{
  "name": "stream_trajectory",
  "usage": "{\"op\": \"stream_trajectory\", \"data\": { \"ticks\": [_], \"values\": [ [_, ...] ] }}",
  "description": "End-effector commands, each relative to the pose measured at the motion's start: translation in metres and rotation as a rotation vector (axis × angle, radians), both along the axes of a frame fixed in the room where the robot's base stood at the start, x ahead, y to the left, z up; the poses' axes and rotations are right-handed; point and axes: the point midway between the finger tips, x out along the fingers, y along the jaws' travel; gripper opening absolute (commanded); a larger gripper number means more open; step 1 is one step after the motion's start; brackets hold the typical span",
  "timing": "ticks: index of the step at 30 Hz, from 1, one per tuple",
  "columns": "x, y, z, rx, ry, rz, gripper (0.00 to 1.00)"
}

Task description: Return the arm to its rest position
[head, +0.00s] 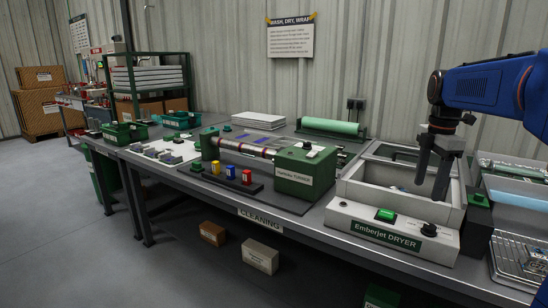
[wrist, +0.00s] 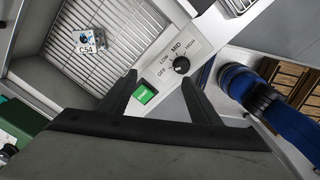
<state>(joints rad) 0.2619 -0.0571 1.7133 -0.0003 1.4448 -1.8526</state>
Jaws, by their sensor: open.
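My blue arm (head: 485,88) reaches in from the right in the head view. My gripper (head: 430,190) points down over the Emberjet dryer (head: 385,236), with its two dark fingers apart and nothing between them. In the wrist view my gripper (wrist: 159,77) frames the dryer's front panel, with a lit green button (wrist: 144,92) and a black dial (wrist: 181,65) marked OFF, LOW, MID and HIGH. A small part labelled C54 (wrist: 88,44) lies on the wire grid inside the dryer, apart from my fingers.
A green tumbler (head: 305,170) stands left of the dryer on the bench. Red, yellow and blue containers (head: 230,173) sit before it. Trays with a wire rack (head: 520,255) lie to the right. Boxes (head: 260,255) are on the floor under the bench. Open floor is at left.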

Motion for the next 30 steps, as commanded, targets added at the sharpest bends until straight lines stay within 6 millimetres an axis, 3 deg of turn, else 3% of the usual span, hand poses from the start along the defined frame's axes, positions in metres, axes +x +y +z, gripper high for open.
{"op": "stream_trajectory", "data": {
  "ticks": [8, 14, 23, 30],
  "values": [
    [-0.039, 0.028, -0.007, 0.003, -0.052, -0.203, 0.57],
    [-0.087, 0.058, -0.023, 0.027, -0.119, -0.461, 0.57],
    [-0.164, 0.096, -0.064, 0.112, -0.217, -0.881, 0.57],
    [-0.223, 0.118, -0.11, 0.221, -0.274, -1.211, 0.57]
  ]
}}
